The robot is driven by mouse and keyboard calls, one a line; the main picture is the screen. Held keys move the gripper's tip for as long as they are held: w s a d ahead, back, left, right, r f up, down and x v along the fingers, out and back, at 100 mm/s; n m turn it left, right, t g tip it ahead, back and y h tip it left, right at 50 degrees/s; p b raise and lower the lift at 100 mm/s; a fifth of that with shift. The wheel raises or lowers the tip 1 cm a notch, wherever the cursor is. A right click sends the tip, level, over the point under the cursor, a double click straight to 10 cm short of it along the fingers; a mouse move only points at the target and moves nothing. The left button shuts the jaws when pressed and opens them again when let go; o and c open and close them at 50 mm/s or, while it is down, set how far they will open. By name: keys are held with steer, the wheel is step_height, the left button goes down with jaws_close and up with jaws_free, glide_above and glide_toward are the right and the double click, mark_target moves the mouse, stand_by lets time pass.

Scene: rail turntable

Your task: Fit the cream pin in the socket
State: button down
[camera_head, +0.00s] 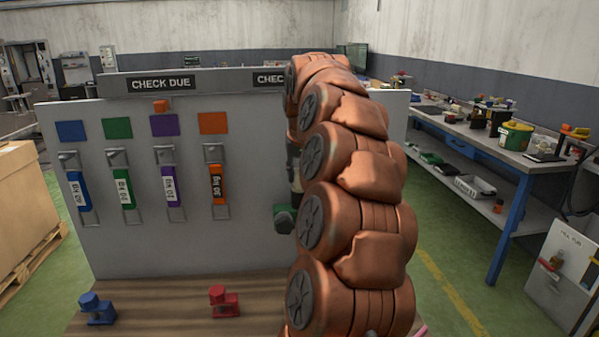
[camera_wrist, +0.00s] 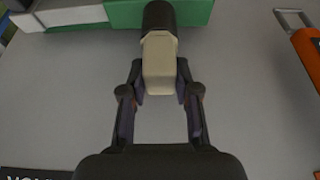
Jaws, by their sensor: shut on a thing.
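The cream pin (camera_wrist: 158,56) is between the two fingers of my gripper (camera_wrist: 160,78), in the upper middle of the wrist view. The fingers are shut on its sides. A black round piece (camera_wrist: 158,15) lies in line with the pin's far end, in front of a green block (camera_wrist: 119,14). I cannot tell whether this black piece belongs to the pin or is a socket. No socket opening shows clearly. In the head view my copper-coloured arm hides the gripper and the pin.
A grey upright board (camera_head: 130,243) carries several coloured tags in a row, with an orange tag (camera_head: 217,184) nearest my arm. Blue (camera_head: 97,309) and red (camera_head: 224,301) pieces stand on the wooden top (camera_head: 165,316). A cluttered workbench (camera_head: 470,140) is at right.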

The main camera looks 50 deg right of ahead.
steer(key=c, duration=0.8)
jaws_free()
steer(key=shift+o, duration=0.2)
steer(key=v, duration=1.2)
